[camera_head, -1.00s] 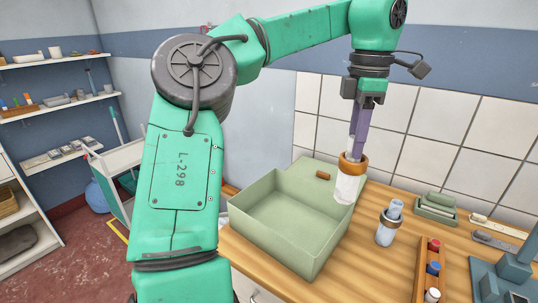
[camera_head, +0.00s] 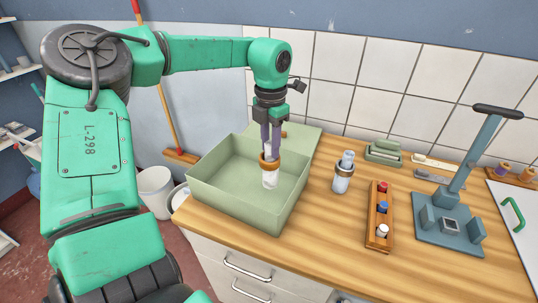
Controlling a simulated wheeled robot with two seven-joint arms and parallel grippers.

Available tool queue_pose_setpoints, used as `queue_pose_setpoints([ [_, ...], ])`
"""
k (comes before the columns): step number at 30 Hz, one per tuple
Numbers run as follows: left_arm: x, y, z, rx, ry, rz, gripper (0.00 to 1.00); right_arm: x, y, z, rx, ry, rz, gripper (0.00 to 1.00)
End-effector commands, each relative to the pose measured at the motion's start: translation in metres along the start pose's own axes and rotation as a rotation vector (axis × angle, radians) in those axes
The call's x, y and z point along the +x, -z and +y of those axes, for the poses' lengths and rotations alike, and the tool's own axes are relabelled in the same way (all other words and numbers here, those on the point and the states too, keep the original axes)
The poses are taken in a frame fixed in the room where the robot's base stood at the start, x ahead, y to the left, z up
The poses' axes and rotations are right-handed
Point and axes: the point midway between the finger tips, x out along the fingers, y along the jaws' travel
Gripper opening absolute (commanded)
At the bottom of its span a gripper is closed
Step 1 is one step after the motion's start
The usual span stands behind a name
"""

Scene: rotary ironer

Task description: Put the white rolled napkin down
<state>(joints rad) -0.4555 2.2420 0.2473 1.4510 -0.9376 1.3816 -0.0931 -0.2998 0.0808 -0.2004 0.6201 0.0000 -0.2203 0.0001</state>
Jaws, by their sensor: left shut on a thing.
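The white rolled napkin (camera_head: 270,181) hangs upright in an orange-brown ring (camera_head: 268,163). My left gripper (camera_head: 269,150), with purple fingers pointing down, is shut on it at the ring end. The napkin shows inside the outline of the open pale green bin (camera_head: 245,219), toward its right side; I cannot tell whether its lower end touches the bin's floor. The bin stands on the wooden counter and looks otherwise empty. My right gripper is not in view.
A second rolled napkin in a ring (camera_head: 343,174) stands on the counter (camera_head: 320,215) right of the bin. A tiled wall stands behind.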

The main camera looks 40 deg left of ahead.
Motion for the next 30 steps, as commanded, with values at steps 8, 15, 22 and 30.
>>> queue_pose_setpoints([
  [8, 0.046, 0.0, 0.0, 0.001, 0.001, 0.002, 0.0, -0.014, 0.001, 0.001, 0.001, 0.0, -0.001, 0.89],
  [15, 0.05, 0.0, 0.0, 0.0, -0.001, -0.001, 0.0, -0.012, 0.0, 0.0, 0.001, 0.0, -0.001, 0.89],
  [22, 0.052, 0.0, 0.0, 0.0, -0.001, -0.001, 0.63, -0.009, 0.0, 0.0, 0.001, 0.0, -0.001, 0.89],
  [30, 0.052, 0.0, 0.0, 0.0, -0.001, -0.001, 0.63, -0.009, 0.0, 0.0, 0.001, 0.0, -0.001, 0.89],
])
